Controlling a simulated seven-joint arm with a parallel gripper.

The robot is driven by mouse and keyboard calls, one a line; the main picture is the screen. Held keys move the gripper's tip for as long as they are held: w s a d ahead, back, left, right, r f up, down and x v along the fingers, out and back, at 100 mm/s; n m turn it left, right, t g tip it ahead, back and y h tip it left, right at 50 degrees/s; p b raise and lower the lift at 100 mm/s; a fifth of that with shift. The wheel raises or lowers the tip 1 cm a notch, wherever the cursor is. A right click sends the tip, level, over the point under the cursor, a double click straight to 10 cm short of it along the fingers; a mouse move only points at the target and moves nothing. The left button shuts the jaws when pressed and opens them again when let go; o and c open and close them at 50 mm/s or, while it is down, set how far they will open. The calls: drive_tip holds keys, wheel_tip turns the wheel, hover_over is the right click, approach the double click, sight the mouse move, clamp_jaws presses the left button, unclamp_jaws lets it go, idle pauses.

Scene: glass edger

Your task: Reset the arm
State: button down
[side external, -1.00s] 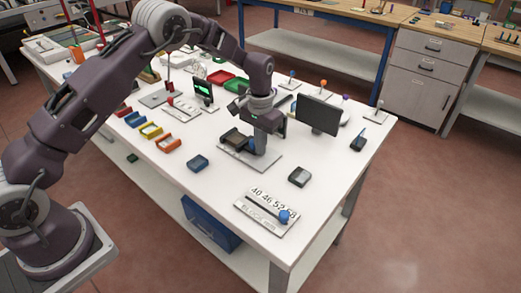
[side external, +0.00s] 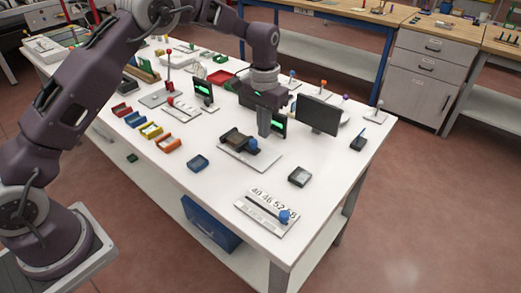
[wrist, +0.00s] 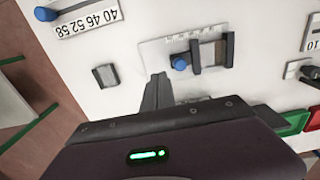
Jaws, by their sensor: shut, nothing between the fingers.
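My gripper (side external: 264,122) is shut and empty, pointing down above the white table. It hangs over the far side of a grey plate (side external: 262,164) that carries a dark block-like fixture and a blue knob (side external: 253,145). In the wrist view my gripper's fingers (wrist: 156,88) are together in front of that plate (wrist: 150,54). The blue knob (wrist: 180,63) and the dark fixture (wrist: 212,53) show beyond the fingertips, apart from them.
A monitor (side external: 318,115) stands just right of my gripper. A numbered scale plate (side external: 266,212) with a blue knob lies at the near corner. The near table area is mostly clear.

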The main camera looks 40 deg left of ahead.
drive_tip(key=s+r+t, duration=0.2)
drive_tip(key=s+r, duration=1.1)
drive_tip(key=r, duration=0.5)
drive_tip(key=s+a+t, duration=0.1)
drive_tip(key=s+t, duration=0.2)
drive_tip(key=s, duration=2)
drive_tip(key=shift+r+t, duration=0.15)
drive_tip(key=shift+t, duration=0.15)
drive_tip(key=shift+w, duration=0.1)
